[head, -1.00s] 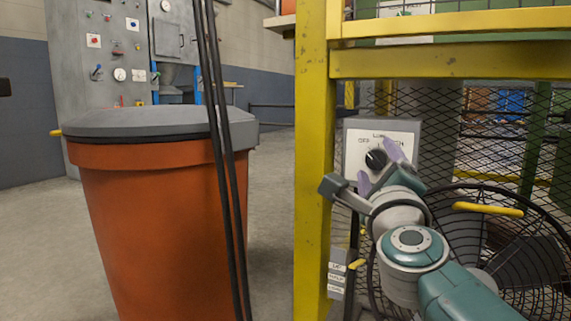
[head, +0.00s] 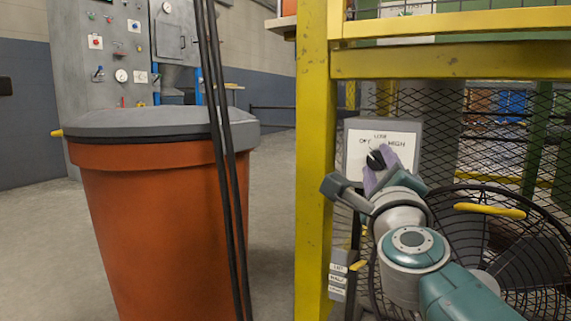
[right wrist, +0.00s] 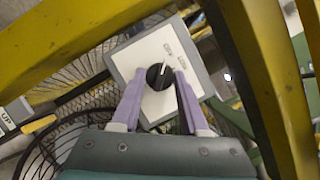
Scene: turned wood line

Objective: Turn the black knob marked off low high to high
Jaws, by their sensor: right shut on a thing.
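The black knob (head: 375,159) sits on a white plate marked OFF, LOW and HIGH, on the front of a grey box (head: 413,131). In the right wrist view the knob (right wrist: 155,78) shows a white pointer line; I cannot tell for certain which word it points to. My right gripper (head: 378,165) has its two purple fingers at the knob. In the right wrist view the fingertips (right wrist: 158,79) lie on either side of the knob, shut on it. The fingers partly hide the knob in the head view. My left gripper is not in view.
A yellow post (head: 313,180) stands just left of the box, with a yellow beam (head: 450,64) above. A black fan (head: 500,235) is behind my right arm, before wire mesh. An orange bin (head: 150,220) with a grey lid stands left. Small labelled plates (head: 338,280) hang below.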

